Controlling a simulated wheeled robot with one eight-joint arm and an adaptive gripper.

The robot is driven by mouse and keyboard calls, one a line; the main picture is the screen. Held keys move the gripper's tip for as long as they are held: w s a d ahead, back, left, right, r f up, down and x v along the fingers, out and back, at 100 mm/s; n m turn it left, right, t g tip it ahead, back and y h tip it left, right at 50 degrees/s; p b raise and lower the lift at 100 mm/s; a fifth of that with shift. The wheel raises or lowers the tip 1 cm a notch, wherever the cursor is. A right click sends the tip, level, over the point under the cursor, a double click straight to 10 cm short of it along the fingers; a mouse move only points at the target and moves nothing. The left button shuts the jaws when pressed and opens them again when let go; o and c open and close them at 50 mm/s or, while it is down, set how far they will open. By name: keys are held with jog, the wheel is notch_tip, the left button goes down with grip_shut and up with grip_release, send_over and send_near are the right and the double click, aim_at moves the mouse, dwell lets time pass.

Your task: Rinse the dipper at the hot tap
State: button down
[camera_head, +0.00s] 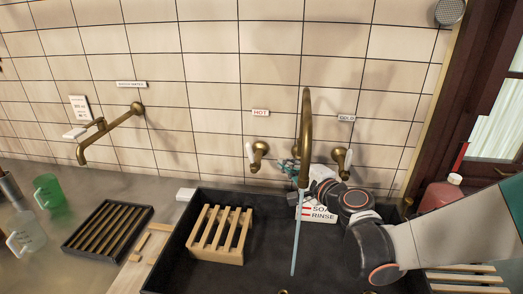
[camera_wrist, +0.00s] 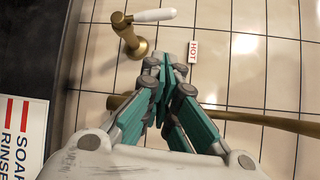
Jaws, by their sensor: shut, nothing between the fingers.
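The hot tap (camera_head: 257,157) is a brass wall valve with a white lever, left of the spout under the HOT label (camera_head: 260,113). It also shows in the wrist view (camera_wrist: 134,38). The curved brass spout (camera_head: 306,125) runs a thin pale-blue stream (camera_head: 296,240) into the dark sink. My gripper (camera_head: 284,165) is partly hidden behind the spout. In the wrist view, my gripper (camera_wrist: 165,65) is shut and empty, its tips close to the hot tap; contact cannot be told. I cannot make out a dipper for certain.
A slatted wooden rack (camera_head: 220,236) stands in the left of the sink (camera_head: 175,245). The cold tap (camera_head: 342,160) is right of the spout. A SOAP/RINSE sign (camera_head: 318,214) is below. Green (camera_head: 48,191) and clear (camera_head: 25,236) handled cups stand left, beside a dark slatted tray (camera_head: 106,229).

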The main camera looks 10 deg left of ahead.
aim_at(252, 158)
jog(key=w+a+f+n+b, duration=0.1)
jog(key=w+a+n+b, duration=0.2)
jog(key=w+a, duration=0.4)
jog(key=shift+w+a+f+n, duration=0.3)
jog(key=shift+w+a+f, duration=0.05)
jog(key=shift+a, duration=0.55)
jog(key=shift+a, duration=0.1)
jog(key=shift+a, duration=0.65)
